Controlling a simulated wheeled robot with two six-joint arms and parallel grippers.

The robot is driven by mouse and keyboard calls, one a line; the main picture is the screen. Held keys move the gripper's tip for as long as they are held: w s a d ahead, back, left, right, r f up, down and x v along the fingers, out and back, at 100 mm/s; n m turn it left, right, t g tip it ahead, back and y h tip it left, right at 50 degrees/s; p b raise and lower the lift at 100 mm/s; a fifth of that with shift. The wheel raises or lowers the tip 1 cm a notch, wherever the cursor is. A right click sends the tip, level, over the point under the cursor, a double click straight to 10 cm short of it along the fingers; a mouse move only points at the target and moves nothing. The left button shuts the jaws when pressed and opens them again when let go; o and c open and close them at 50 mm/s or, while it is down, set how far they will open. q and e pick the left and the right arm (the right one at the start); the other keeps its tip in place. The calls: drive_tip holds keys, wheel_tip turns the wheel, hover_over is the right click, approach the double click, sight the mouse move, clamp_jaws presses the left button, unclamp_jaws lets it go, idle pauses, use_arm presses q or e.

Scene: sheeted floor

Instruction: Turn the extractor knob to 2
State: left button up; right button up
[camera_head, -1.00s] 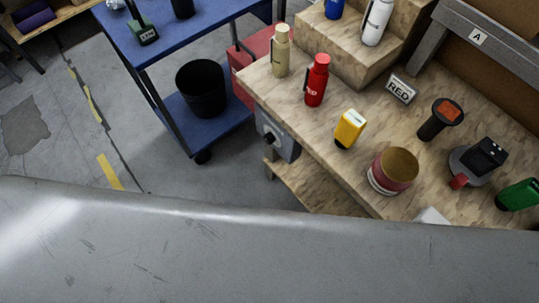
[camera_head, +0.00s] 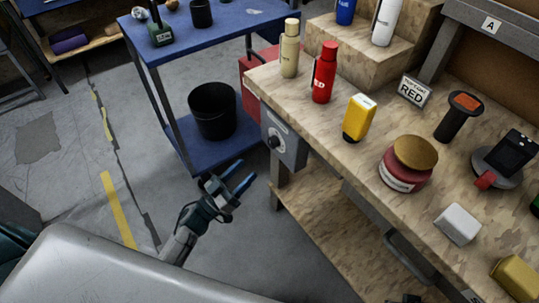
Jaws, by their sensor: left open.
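The extractor knob (camera_head: 274,141) is a small dark knob on a pale round dial. It sits on the front of a grey control box (camera_head: 290,147) fixed at the workbench's left end. The dial's marks are too small to read, so I cannot tell its setting. My left gripper (camera_head: 247,170) is open and empty, its two blue fingers apart. It is left of and below the knob in the picture, pointing up toward the box and apart from it. My right gripper is not in view.
The wooden workbench (camera_head: 310,112) carries a red bottle (camera_head: 324,75), a cream bottle (camera_head: 290,50), a yellow container (camera_head: 358,118) and a red jar (camera_head: 400,175). A blue cart (camera_head: 225,32) with a black bin (camera_head: 213,110) stands behind my gripper. Floor left of it is clear.

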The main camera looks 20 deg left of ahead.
sight(270, 146)
use_arm(q)
drive_tip(key=p+x, duration=0.1)
drive_tip(key=x, duration=0.8)
drive_tip(key=shift+w+d+r, duration=0.1)
drive_tip(key=shift+w+d, duration=0.1)
drive_tip(key=shift+w, duration=0.15)
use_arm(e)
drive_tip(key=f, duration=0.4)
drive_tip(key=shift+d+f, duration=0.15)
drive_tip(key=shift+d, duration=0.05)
use_arm(q)
drive_tip(key=c, duration=1)
